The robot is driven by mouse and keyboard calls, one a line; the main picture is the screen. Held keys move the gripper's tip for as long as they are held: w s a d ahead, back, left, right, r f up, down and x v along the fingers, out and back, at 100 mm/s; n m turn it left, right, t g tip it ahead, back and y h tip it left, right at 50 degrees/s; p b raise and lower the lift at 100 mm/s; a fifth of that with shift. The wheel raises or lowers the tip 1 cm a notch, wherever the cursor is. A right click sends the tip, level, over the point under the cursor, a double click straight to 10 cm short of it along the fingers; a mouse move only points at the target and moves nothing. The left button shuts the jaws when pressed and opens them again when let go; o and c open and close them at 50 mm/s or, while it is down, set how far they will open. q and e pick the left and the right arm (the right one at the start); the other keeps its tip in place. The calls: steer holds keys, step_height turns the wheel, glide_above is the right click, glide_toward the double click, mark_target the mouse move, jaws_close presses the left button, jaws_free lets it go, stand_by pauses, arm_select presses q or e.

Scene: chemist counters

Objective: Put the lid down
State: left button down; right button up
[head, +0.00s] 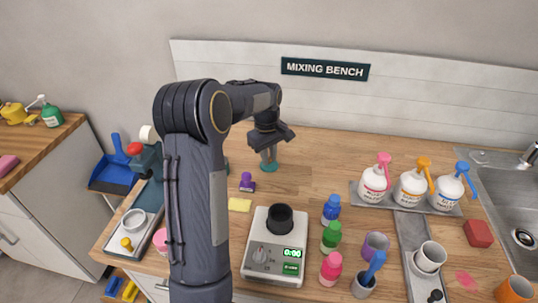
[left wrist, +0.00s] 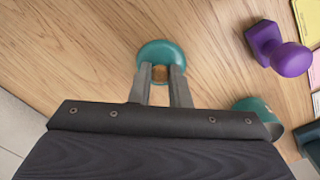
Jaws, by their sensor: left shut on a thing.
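The teal lid (head: 268,167) is under my left gripper (head: 269,156) towards the back of the wooden bench. In the left wrist view the round teal lid (left wrist: 152,47) shows at the tips of my left gripper (left wrist: 160,73), whose two fingers are shut on its knob. The lid is on or very close to the wood; I cannot tell whether it touches. A teal container (left wrist: 262,117) stands to the right in the left wrist view, partly hidden by the gripper body. My right gripper is not in view.
A purple-knobbed stamp-like object (head: 247,182) and a yellow pad (head: 240,205) lie near the lid. A scale (head: 257,262) with a black cup (head: 280,219) stands in front. Coloured bottles (head: 332,209) and pump bottles (head: 374,183) are to the right. Wood right of the lid is clear.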

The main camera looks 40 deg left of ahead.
arm_select(q)
steer(key=shift+f, duration=0.2)
steer(key=c, duration=1.3)
jaws_free()
steer(key=shift+r, duration=0.1)
steer(key=shift+c, duration=0.2)
